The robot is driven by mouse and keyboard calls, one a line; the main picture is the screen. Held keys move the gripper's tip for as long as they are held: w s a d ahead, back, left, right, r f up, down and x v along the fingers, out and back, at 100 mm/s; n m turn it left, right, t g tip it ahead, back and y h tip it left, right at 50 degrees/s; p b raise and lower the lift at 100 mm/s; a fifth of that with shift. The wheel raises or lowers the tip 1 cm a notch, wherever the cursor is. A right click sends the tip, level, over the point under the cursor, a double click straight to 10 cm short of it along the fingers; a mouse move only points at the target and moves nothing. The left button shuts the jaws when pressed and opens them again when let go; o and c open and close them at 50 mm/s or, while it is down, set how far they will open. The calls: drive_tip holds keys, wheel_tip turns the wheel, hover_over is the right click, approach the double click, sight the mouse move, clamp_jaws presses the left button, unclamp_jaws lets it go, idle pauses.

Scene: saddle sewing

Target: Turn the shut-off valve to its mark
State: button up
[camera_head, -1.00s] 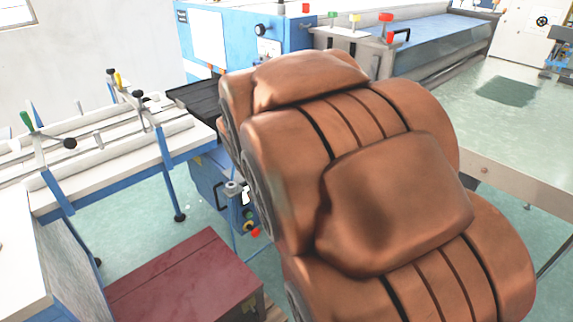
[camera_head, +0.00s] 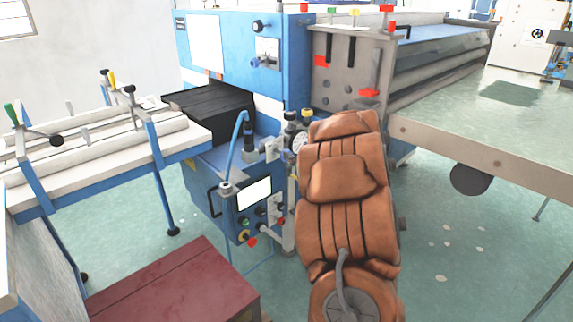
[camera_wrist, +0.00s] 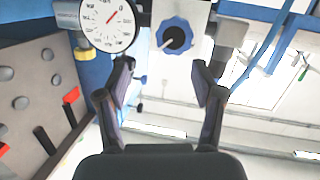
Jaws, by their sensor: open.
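A round blue scalloped knob (camera_wrist: 174,35) with a dark centre sits on a white plate in the wrist view; it looks like the shut-off valve's handle, though I cannot be sure. No mark can be made out on it. A white dial gauge (camera_wrist: 105,22) with a red needle is beside it to the left. My gripper (camera_wrist: 163,66) is open and empty, its two dark fingers spread below the knob in the picture, with no visible contact. In the head view my brown padded arm hides the gripper; the gauge (camera_head: 299,143) shows beside the arm's far end.
A blue machine (camera_head: 285,60) with a control panel (camera_head: 254,194) stands behind. A roller table (camera_head: 95,150) and dark red box (camera_head: 180,280) are at left. A long pale table (camera_head: 480,140) is at right. Green floor is open at lower right.

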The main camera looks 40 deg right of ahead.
sight(282, 153)
wheel_tip(282, 153, down, 3)
drive_tip(key=s+t+y+b, duration=0.2)
drive_tip(key=y, duration=0.1)
drive_tip(key=shift+n, duration=0.3)
drive_tip(key=shift+w+a, duration=0.2)
drive_tip(key=shift+w, duration=3.35)
drive_tip(key=shift+c, duration=0.3)
drive_tip(key=c, duration=1.1)
